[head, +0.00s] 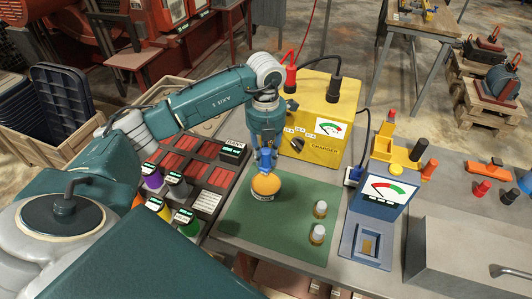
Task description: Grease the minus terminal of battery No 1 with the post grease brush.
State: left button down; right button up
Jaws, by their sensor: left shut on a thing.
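My left gripper (265,158) reaches in from the left and points down over the green mat (245,222). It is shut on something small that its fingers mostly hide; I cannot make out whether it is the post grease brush. Directly below the fingertips is a round pot with an orange top (266,185) and a pale side. I cannot tell whether the held thing touches it. No battery or minus terminal can be told for certain. My right gripper is not in view.
A yellow charger (318,115) with red and black leads stands behind the mat. A blue tester (385,195) is to the right. Two small jars (320,209) (317,234) stand on the mat. A dark rack with red cells (185,165) and several coloured, labelled containers lies left.

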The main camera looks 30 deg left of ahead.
aim_at(266, 170)
pick_arm(q)
jog(key=shift+f+b, duration=0.45)
jog(key=shift+f, duration=0.45)
notch_tip(266, 170, down, 3)
jog(key=shift+r+b, duration=0.2)
jog(key=shift+b, duration=0.65)
jog(key=shift+f, duration=0.5)
jog(key=shift+f+b, duration=0.45)
jog(key=shift+b, duration=0.15)
jog(key=shift+s+f, duration=0.1)
jog(key=shift+f, duration=0.05)
